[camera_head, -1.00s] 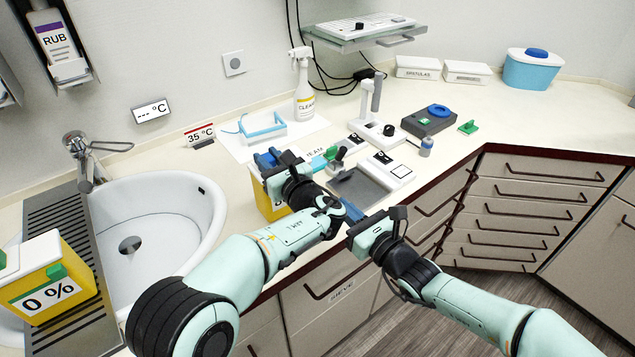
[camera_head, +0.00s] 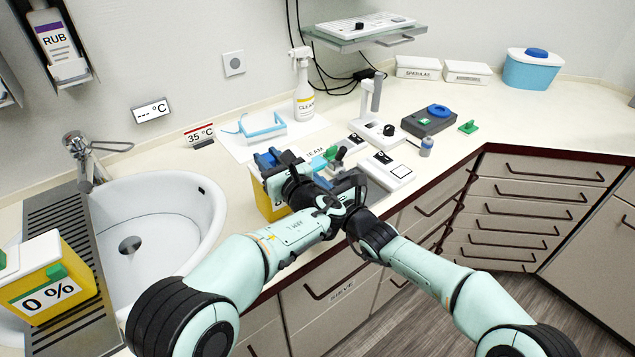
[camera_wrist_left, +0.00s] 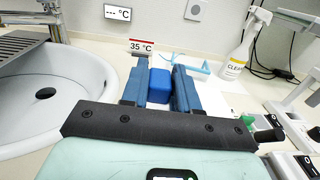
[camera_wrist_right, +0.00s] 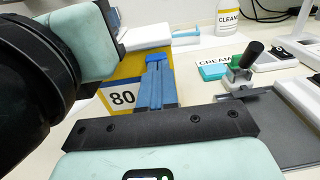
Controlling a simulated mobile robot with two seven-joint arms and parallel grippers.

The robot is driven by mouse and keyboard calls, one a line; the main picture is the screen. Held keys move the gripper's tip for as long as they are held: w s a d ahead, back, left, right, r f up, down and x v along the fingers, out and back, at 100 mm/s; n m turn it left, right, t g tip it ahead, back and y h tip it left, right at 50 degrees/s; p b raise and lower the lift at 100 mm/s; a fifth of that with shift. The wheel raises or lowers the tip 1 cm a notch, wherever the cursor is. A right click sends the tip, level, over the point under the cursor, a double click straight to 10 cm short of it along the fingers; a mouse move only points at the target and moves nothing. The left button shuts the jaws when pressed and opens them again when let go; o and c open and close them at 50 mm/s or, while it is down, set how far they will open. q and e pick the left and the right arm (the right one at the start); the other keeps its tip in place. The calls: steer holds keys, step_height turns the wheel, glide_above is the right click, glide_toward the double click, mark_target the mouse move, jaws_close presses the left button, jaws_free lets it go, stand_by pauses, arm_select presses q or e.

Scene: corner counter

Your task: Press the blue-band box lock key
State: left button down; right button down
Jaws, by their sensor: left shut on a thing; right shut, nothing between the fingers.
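A yellow box (camera_head: 272,203) stands at the counter's front edge, right of the sink. In the right wrist view its white label reads 80 (camera_wrist_right: 122,98). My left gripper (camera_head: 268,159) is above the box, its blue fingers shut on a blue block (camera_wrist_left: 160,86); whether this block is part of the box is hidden. My right gripper (camera_wrist_right: 157,82) is shut and empty, its fingertips in front of the yellow face, right of the label. I cannot tell whether they touch it. In the head view the right fingers are hidden behind my arms.
Another yellow box (camera_head: 50,290), marked 0 % with a green catch, stands left of the sink (camera_head: 165,225). A spray bottle (camera_head: 303,90), a blue-framed rack (camera_head: 262,125) and small white devices (camera_head: 392,170) stand behind and to the right.

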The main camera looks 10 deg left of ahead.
arm_select(q)
steer(key=shift+d, duration=0.1)
arm_select(e)
steer(key=shift+x, duration=1.15)
arm_select(q)
steer(key=shift+d, duration=0.1)
arm_select(e)
steer(key=shift+s, duration=0.1)
arm_select(q)
steer(key=shift+a, duration=0.25)
arm_select(e)
steer(key=v, duration=1.4)
steer(key=shift+d, duration=0.1)
